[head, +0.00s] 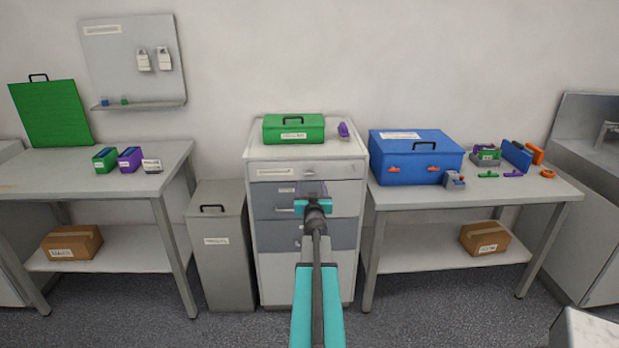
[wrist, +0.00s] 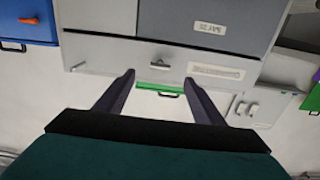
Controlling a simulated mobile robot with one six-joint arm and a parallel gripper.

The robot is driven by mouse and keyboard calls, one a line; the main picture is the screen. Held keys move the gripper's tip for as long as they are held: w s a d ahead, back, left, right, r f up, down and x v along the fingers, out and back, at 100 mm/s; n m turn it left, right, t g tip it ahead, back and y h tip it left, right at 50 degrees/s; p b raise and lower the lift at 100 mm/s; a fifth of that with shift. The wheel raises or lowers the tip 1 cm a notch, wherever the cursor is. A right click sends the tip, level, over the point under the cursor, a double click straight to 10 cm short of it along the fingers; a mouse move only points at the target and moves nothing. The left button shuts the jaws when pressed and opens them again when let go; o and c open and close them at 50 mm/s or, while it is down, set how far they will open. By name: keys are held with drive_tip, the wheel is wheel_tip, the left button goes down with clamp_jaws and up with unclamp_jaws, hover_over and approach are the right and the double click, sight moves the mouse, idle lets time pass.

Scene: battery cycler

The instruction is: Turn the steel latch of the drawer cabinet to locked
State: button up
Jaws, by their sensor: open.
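The drawer cabinet (head: 258,215) stands in the middle of the head view, with a pale top drawer and grey drawers below. The wrist view shows its front upside down, with the pale top drawer (wrist: 115,52). A small steel latch (wrist: 78,67) sits near that drawer's left end in the wrist view, its bar slightly tilted; it is too small to read in the head view. My gripper (head: 312,187) is in front of the upper drawers. In the wrist view my gripper (wrist: 160,75) is open and empty, its fingers either side of the drawer handle (wrist: 163,66), apart from the latch.
A green case (head: 293,129) and a purple item (head: 343,129) stand on the cabinet. A grey bin (head: 220,245) is left of it. The right table (head: 480,200) carries a blue toolbox (head: 415,160).

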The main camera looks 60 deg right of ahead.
sight(310, 175)
drive_tip(key=shift+p+x, duration=0.9)
drive_tip(key=shift+x, duration=3.15)
drive_tip(key=c, duration=1.1)
drive_tip(key=shift+o, duration=0.2)
